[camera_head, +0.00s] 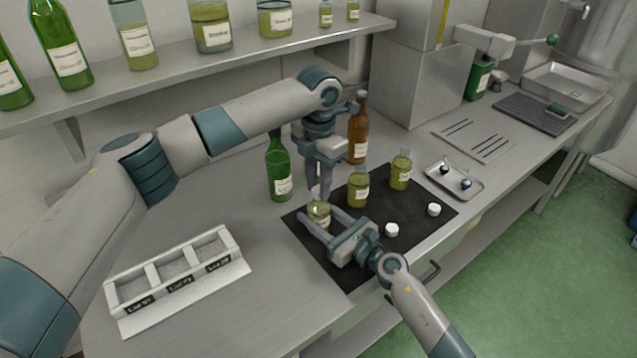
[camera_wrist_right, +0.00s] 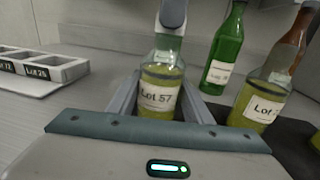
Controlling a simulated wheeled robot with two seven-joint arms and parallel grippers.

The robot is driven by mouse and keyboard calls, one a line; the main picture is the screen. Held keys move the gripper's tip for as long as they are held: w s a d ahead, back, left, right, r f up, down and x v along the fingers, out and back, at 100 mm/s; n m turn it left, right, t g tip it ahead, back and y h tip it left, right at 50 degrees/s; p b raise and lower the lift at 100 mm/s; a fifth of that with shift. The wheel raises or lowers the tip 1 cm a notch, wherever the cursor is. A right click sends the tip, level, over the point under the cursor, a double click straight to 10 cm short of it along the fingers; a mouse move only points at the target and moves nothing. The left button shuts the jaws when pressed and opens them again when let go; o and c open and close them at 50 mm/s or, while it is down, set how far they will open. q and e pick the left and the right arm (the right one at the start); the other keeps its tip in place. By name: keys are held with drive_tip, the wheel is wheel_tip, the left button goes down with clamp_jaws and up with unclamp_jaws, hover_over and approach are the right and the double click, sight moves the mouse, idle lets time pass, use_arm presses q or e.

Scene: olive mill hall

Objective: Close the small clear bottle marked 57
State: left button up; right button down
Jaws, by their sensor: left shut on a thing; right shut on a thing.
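The small clear bottle marked 57 (camera_head: 319,214) stands upright on the dark mat (camera_head: 345,275), with yellow-green oil inside. Its "Lot 57" label faces the right wrist view (camera_wrist_right: 159,98). My right gripper (camera_head: 322,222) is shut on the bottle's body, one finger on each side. My left gripper (camera_head: 319,194) points straight down over the bottle's neck. It is shut on what looks like a small white cap, mostly hidden by the fingers. In the right wrist view the left fingertips (camera_wrist_right: 170,28) are right at the bottle's top; I cannot tell whether the cap is seated.
Two similar oil bottles (camera_head: 358,189) (camera_head: 401,173) and two white caps (camera_head: 392,230) (camera_head: 434,209) are on the mat. A green bottle (camera_head: 279,172) and a brown bottle (camera_head: 358,135) stand behind. A labelled rack (camera_head: 180,283) is left, a small metal tray (camera_head: 437,178) right.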

use_arm(q)
drive_tip(key=o, duration=1)
drive_tip(key=shift+r, duration=2.25)
drive_tip(key=shift+c, duration=0.3)
